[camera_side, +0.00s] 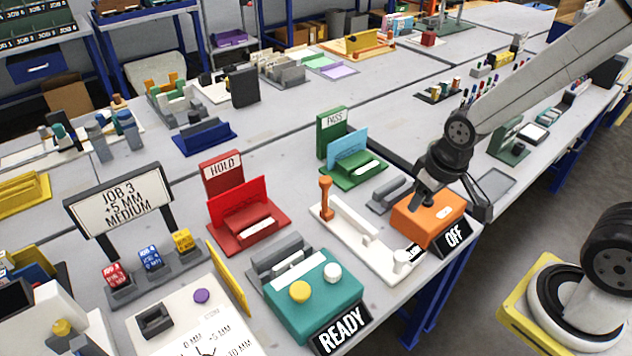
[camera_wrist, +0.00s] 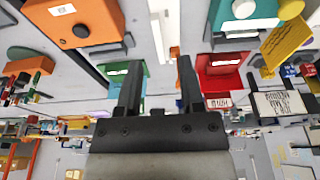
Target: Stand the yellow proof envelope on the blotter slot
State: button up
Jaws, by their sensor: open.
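The yellow proof envelope (camera_side: 230,281) is a thin yellow panel standing tilted beside the white plotter panel, at the lower left of the side view. It also shows at the upper right of the wrist view (camera_wrist: 285,42). A grey slotted block (camera_side: 280,258) sits behind the teal READY box; I cannot tell whether it is the blotter slot. My gripper (camera_side: 446,196) is above and around the orange OFF box, well to the right of the envelope. In the wrist view my gripper (camera_wrist: 158,85) has its two fingers apart with nothing between them.
The orange OFF box (camera_side: 428,218) is close under my gripper. The teal READY box (camera_side: 315,295), a white rail with an orange lever (camera_side: 350,228), the red HOLD rack (camera_side: 240,225) and the green PASS rack (camera_side: 330,135) crowd the space. The JOB 3 sign (camera_side: 120,207) stands at left.

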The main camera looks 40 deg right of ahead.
jog(key=w+a, duration=0.6)
jog(key=w, duration=0.2)
jog(key=t, duration=0.2)
send_over(224, 266)
jog(key=s, duration=0.2)
notch_tip(224, 266, down, 10)
jog(key=shift+w+f, duration=0.1)
jog(key=shift+x, duration=1.25)
jog(key=shift+d+f, duration=0.1)
jog(key=shift+x, duration=2.5)
jog(key=shift+f, duration=0.25)
grip_shut()
